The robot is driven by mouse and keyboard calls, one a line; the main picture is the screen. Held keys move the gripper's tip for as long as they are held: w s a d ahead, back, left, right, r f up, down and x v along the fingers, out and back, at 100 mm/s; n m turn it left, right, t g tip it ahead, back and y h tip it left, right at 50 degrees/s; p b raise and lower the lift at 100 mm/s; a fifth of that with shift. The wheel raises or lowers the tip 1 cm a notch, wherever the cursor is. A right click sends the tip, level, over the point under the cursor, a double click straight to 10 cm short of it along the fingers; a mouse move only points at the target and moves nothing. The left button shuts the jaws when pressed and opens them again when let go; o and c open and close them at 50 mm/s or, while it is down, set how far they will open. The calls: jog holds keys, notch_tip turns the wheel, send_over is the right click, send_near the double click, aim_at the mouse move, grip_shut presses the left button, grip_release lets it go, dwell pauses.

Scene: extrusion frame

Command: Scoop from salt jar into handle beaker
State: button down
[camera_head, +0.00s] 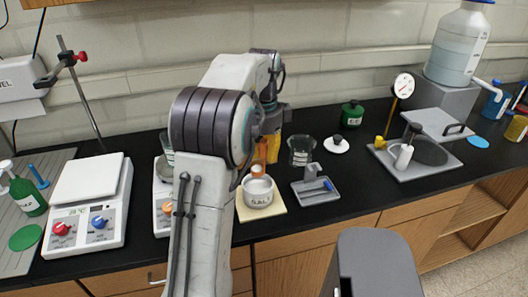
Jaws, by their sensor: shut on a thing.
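The salt jar (258,198) is a short, white, round, open pot with a dark label. It stands on a pale yellow mat (279,209) near the middle of the bench. My gripper (266,140) is above and just behind the jar, partly hidden by my arm. It is shut on what looks like an orange scoop (257,171), whose low end is over or in the jar mouth; I cannot tell which. A clear glass beaker (301,151) stands to the right behind the jar. It may be the handle beaker, but no handle shows clearly.
A grey tray (312,200) with a blue-ended piece is right of the jar. A white lid (336,146) and green jar (352,114) stand behind. White hot plate (88,210) at left; grey board (430,158) at right. My arm hides glassware left of centre.

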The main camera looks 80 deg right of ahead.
aim_at(264, 141)
jog(key=shift+r+p, duration=1.65)
jog(key=shift+r, duration=0.25)
jog(key=shift+f, duration=0.1)
